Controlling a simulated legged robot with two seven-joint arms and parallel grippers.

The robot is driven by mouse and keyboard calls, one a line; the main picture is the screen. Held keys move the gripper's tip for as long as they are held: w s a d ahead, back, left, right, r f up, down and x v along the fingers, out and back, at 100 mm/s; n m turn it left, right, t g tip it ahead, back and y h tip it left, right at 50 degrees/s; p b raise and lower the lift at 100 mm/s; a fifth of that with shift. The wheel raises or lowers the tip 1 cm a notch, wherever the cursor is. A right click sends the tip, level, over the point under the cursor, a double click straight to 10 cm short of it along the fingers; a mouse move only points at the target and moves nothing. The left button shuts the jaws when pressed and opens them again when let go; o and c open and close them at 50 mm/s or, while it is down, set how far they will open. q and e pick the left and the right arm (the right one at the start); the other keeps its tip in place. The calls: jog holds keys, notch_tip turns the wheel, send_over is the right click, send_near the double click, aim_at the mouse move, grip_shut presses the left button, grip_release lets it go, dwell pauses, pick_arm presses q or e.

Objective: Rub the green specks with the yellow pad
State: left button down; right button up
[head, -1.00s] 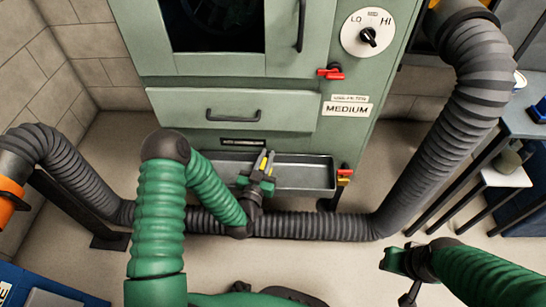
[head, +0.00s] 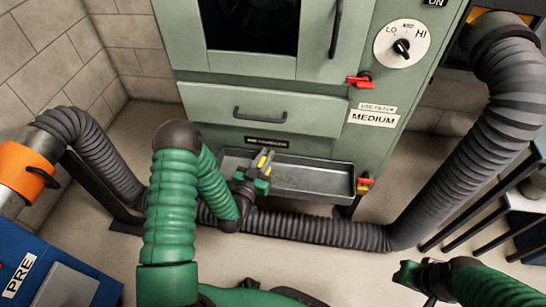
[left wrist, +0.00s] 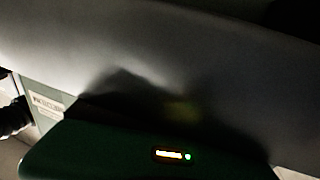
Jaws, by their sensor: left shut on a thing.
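My left gripper (head: 264,163) is over the left part of the grey metal tray (head: 310,181) at the foot of the green cabinet. It is shut on a small yellow thing, which looks like the yellow pad (head: 261,162); it shows only as narrow yellow strips at the fingers. In the dark left wrist view a blurred yellow patch (left wrist: 181,108) lies against a grey surface, and I cannot tell whether it touches. No green specks can be made out in either view. My right gripper (head: 408,274) is at the lower right, away from the tray; its jaw opening is unclear.
A ribbed grey hose (head: 320,231) runs along the floor in front and up both sides. A blue box (head: 25,255) stands at lower left.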

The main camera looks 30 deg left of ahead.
pick_arm(q)
jog(key=shift+s+a, duration=0.3)
jog(key=shift+a, duration=0.65)
jog(key=shift+s+a, duration=0.25)
jog(key=shift+a, duration=0.7)
jog(key=shift+p, duration=0.4)
jog(key=shift+w+d+r, duration=0.1)
jog(key=shift+w+d, duration=0.15)
jog(key=shift+d, duration=0.5)
jog(key=shift+w+d, duration=0.2)
jog(key=shift+d, duration=0.5)
jog(key=shift+w+d, duration=0.25)
jog(key=shift+d, duration=0.6)
jog(key=shift+w+d, duration=0.2)
jog(key=shift+d, duration=0.6)
jog(key=shift+w+d+p, duration=0.25)
jog(key=shift+d, duration=0.5)
jog(key=shift+w+d+p, duration=0.2)
jog(key=shift+d, duration=0.55)
jog(key=shift+w+d, duration=0.25)
jog(key=shift+d, duration=0.6)
jog(key=shift+w+d, duration=0.2)
jog(key=shift+d, duration=0.6)
jog(key=shift+w+d, duration=0.25)
jog(key=shift+d, duration=0.55)
jog(key=shift+w+d, duration=0.2)
jog(key=shift+d, duration=0.55)
